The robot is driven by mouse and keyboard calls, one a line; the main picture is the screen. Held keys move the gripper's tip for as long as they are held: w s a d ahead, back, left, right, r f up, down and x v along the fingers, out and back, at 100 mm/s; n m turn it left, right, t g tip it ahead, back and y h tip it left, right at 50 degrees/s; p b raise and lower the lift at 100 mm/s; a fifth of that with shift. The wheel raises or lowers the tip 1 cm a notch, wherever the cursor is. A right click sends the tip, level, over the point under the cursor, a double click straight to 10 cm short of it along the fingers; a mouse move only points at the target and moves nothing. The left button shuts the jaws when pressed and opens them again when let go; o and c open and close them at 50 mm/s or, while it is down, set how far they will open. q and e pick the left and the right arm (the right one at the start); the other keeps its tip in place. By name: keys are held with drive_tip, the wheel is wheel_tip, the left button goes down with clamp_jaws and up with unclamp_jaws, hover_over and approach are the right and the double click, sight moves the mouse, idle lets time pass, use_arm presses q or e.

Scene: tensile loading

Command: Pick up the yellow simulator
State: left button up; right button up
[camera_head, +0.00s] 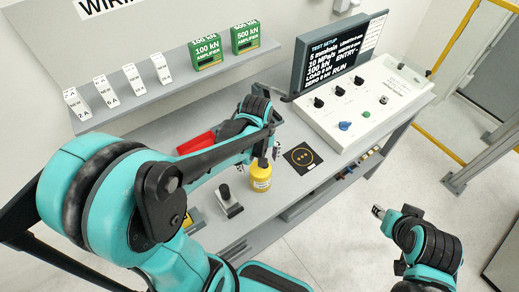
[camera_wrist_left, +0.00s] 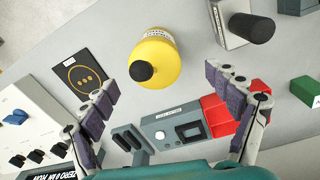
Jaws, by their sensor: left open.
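The yellow simulator (camera_head: 261,179) is a squat yellow cylinder with a black knob on top, upright on the grey bench near its front edge. It also shows in the left wrist view (camera_wrist_left: 156,62), with its knob towards me. My left gripper (camera_head: 262,152) is just above and behind it in the head view. In the left wrist view my left gripper (camera_wrist_left: 163,82) has its fingers spread wide, with the simulator beyond and between the fingertips and nothing held. My right gripper (camera_head: 378,212) is off to the right, clear of the bench; its jaws are too small to judge.
A black card with a yellow ring (camera_head: 302,157) lies right of the simulator. A black-knobbed grey block (camera_head: 229,203) stands to its left. A red-sided grey device (camera_wrist_left: 186,128) is behind. A white control console (camera_head: 370,103) and monitor (camera_head: 338,55) stand at the right.

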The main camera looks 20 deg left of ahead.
sight(261, 171)
use_arm(q)
drive_tip(key=shift+w+a+r+n, duration=0.25)
drive_tip(key=shift+w+r+n, duration=0.05)
drive_tip(key=shift+w, duration=0.15)
drive_tip(key=shift+w+f+g, duration=0.2)
drive_tip(key=shift+f+g, duration=0.1)
drive_tip(key=shift+f, duration=0.05)
drive_tip(key=f, duration=0.2)
drive_tip(key=f+b, duration=0.1)
drive_tip(key=f, duration=0.2)
drive_tip(key=d+f, duration=0.1)
drive_tip(key=f, duration=0.1)
drive_tip(key=shift+s+f+b, duration=0.15)
drive_tip(key=shift+f+b, duration=0.05)
drive_tip(key=shift+b, duration=0.15)
use_arm(e)
drive_tip(key=shift+w+a+f, duration=0.1)
drive_tip(key=shift+w+f, duration=0.2)
drive_tip(key=shift+f, duration=0.05)
use_arm(q)
drive_tip(key=shift+c, duration=0.2)
drive_tip(key=c, duration=1.6)
drive_tip(key=shift+r, duration=0.2)
